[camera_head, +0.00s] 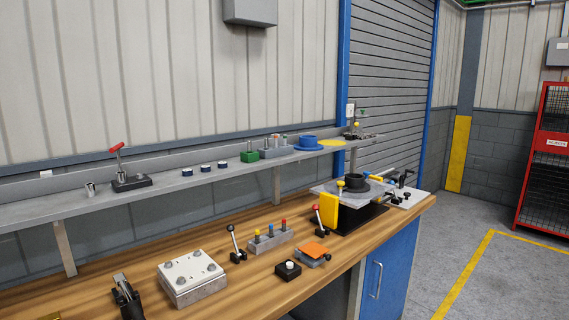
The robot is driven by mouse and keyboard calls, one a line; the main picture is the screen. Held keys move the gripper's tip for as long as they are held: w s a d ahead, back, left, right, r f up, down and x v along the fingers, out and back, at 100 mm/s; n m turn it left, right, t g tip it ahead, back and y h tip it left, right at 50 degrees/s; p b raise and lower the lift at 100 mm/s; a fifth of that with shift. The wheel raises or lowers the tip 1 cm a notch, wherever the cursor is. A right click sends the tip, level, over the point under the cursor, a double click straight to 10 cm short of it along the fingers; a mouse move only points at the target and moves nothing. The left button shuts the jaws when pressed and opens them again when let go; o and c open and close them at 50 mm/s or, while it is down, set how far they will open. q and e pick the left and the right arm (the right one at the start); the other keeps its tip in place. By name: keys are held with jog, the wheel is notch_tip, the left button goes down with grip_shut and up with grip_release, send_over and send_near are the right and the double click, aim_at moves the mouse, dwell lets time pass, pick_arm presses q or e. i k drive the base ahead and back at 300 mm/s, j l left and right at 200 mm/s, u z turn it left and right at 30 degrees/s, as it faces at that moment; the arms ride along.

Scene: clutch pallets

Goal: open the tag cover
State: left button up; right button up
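A small grey block with an orange flat lid (314,249) sits near the bench's front edge. An upright yellow panel (329,211) stands at the near left of the round fixture. I cannot tell for sure which of these is the tag cover. The orange piece lies about flat on its block, and no opening shows under it.
The wooden bench (96,283) carries a white bolted plate (191,270), a lever (236,244), a block with coloured pegs (270,240) and a small black box (288,270). The round fixture (352,182) is at the right end. A grey shelf (60,208) runs behind.

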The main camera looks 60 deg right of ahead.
aim_at(312, 249)
jog(key=i+l+z, duration=0.1)
jog(key=l+z, duration=0.2)
jog(key=i+l+z, duration=0.15)
jog(key=l+z, duration=0.15)
jog(key=i+l+z, duration=0.25)
jog(key=l, duration=0.15)
jog(key=i+l+z, duration=0.1)
jog(key=l+z, duration=0.2)
